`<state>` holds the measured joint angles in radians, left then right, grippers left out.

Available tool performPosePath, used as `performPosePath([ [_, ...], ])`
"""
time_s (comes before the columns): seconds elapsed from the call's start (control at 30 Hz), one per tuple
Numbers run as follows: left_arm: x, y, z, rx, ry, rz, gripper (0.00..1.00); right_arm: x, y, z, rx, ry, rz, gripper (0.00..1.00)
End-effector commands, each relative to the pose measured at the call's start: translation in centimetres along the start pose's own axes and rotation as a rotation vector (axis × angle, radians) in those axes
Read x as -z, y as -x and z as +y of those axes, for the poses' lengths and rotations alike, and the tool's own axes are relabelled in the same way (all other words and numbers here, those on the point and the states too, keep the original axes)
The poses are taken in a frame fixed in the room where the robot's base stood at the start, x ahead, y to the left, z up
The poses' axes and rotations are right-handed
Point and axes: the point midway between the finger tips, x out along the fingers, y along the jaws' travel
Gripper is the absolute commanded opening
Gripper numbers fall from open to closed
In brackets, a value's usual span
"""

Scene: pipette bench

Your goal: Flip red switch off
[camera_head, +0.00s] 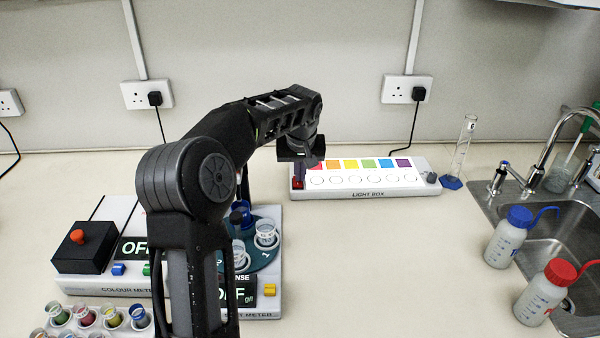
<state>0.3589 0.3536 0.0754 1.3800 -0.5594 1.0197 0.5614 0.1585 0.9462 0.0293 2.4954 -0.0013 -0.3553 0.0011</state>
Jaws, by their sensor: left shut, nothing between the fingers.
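The red switch (297,183) is a small red piece at the left end of the white light box (375,191), which stands at the back middle of the bench. The light box's top panel glows white, with a row of coloured squares above a row of circles. My left gripper (299,183) points down over the left end of the light box, at the red switch. It is shut and empty, and it hides part of the switch. I cannot tell whether it touches the switch or how the switch is tilted. My right gripper is not in view.
A colour meter (80,284) and a second meter with a round dish (266,254) stand at the left, partly behind my arm. Several vials stand at the front left. A measuring cylinder (462,150), a sink (575,230) and two wash bottles (508,238) are at the right.

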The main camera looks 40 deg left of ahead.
Motion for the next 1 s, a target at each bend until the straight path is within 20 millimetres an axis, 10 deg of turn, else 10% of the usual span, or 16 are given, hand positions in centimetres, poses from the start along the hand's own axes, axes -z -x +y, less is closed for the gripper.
performPosePath([
  [0.57,-1.3,-0.2,0.0,0.005,-0.002,-0.022,0.00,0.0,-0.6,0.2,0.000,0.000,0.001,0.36],
  [1.0,-0.9,5.9,0.1,0.001,-0.001,-0.007,0.00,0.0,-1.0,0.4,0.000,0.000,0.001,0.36],
])
